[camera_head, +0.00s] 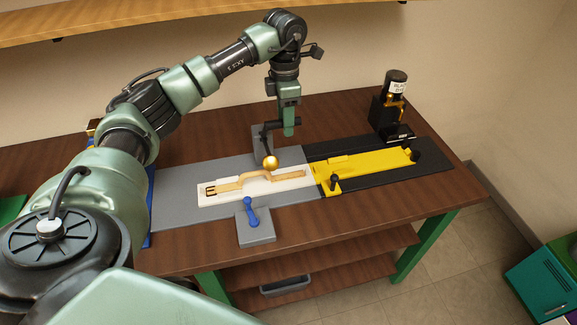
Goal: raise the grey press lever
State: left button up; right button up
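A grey fixture plate (178,196) lies on the brown workbench, with a grey block rising at its back edge. A dark bar runs down there to a gold ball knob (270,162), just above the strap; this may be the press lever, but the arm partly hides it. A tan strap with a buckle (229,186) lies on a white bed (215,199), with a raised loop below the knob. My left gripper (289,130) points down just behind and right of the knob; whether its fingers are open or touching the bar is unclear. My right gripper is out of view.
A blue lever (250,211) stands on a small grey block at the front. To the right, a yellow slide (362,165) with black knobs sits on a black base (430,165). A dark bottle (396,85) stands in a black holder behind. The front right bench is clear.

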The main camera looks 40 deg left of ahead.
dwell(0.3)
pick_arm(q)
jog(key=shift+d+r+p, duration=0.1)
jog(key=shift+r+p, duration=0.85)
jog(key=shift+r, duration=0.25)
jog(key=shift+r+p, duration=1.2)
jog(key=shift+r, duration=0.55)
jog(key=shift+s+f, duration=0.1)
jog(key=shift+f, duration=0.05)
